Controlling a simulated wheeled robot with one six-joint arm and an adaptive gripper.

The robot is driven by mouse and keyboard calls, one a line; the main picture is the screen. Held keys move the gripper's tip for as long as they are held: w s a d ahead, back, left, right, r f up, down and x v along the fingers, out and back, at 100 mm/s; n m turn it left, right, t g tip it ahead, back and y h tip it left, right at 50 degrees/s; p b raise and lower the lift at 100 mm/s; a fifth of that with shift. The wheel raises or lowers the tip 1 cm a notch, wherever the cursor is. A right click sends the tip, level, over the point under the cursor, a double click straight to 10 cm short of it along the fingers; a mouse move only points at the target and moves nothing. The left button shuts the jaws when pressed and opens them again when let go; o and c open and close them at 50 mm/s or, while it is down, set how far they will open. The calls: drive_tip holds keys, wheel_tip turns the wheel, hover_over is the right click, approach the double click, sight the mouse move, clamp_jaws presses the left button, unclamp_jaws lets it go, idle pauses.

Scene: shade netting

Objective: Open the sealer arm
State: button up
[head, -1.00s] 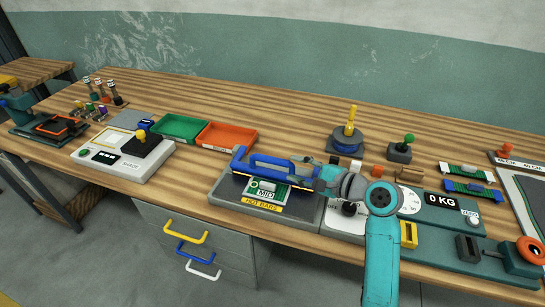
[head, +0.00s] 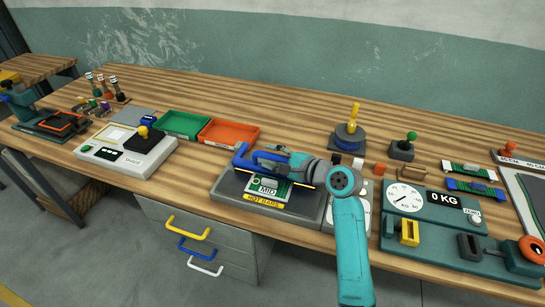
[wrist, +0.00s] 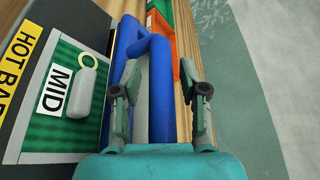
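The sealer (head: 222,191) stands on the bench at centre, with a dark base and a yellow HOT BARS label. Its blue sealer arm (head: 239,158) lies low across the top, above a green pad marked MID (head: 266,189). My gripper (head: 268,158) is over the sealer arm, reaching in from the right. In the wrist view, the two fingers (wrist: 161,100) are apart, one on each side of the blue bar (wrist: 161,75). I cannot tell whether either finger touches it. My wrist hides the right part of the sealer.
An orange tray (head: 229,145) and a green tray (head: 184,137) stand behind and left. A grey device with a yellow-knobbed lever (head: 143,131) is at left. A weighing scale (head: 438,222) is at right. Bare bench lies behind the sealer.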

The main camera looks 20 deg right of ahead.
clamp_jaws()
drive_tip(key=shift+r, duration=0.1)
drive_tip(key=w+d+r+m+g+y, duration=0.2)
drive_tip(key=w+d+m+g, duration=0.3)
drive_tip(key=w+m, duration=0.3)
drive_tip(key=shift+w+d+r+m+g, duration=0.15)
drive_tip(key=shift+d+r+m+g, duration=0.15)
drive_tip(key=shift+d+r, duration=0.45)
drive_tip(key=shift+a+r, duration=0.1)
drive_tip(key=shift+a, duration=0.05)
idle(0.4)
drive_tip(key=shift+o, duration=0.2)
unclamp_jaws()
